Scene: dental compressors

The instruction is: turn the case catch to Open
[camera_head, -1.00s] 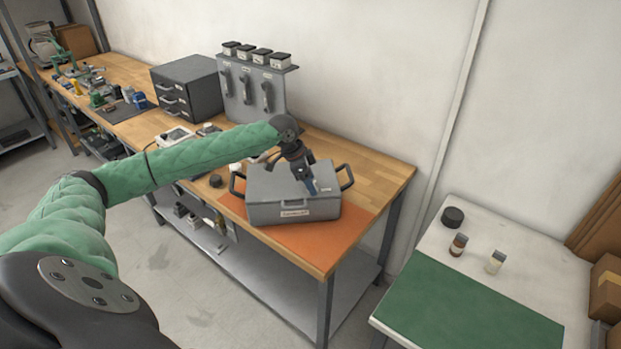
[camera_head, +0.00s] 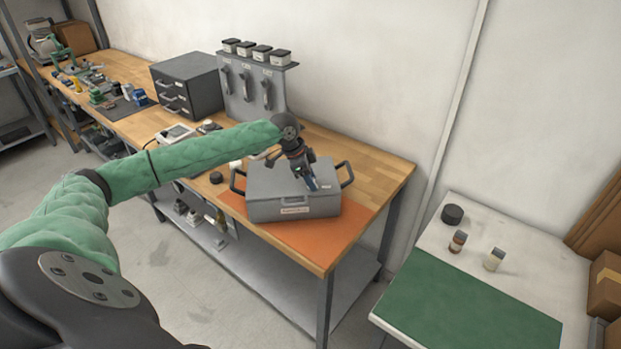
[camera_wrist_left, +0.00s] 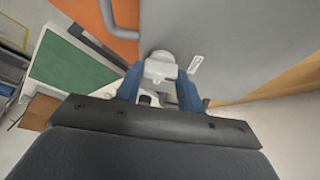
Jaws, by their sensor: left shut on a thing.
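The grey case (camera_head: 270,197) sits on an orange mat (camera_head: 345,230) on the wooden bench, its lid down and a black handle at each end. My left gripper (camera_head: 312,186) points down onto the case lid. In the left wrist view, the blue fingers of my left gripper (camera_wrist_left: 160,92) are on either side of the pale case catch (camera_wrist_left: 160,68) and shut on it. A small white label (camera_wrist_left: 195,64) is on the lid beside the catch. The words on it are too small to read. In the head view the fingers hide the catch. My right gripper is not in view.
A grey drawer unit (camera_head: 187,84) and an upright tool panel (camera_head: 262,90) stand at the back of the bench. A side table (camera_head: 480,295) with a green mat holds small bottles at the right. The bench's right end (camera_head: 385,180) is clear.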

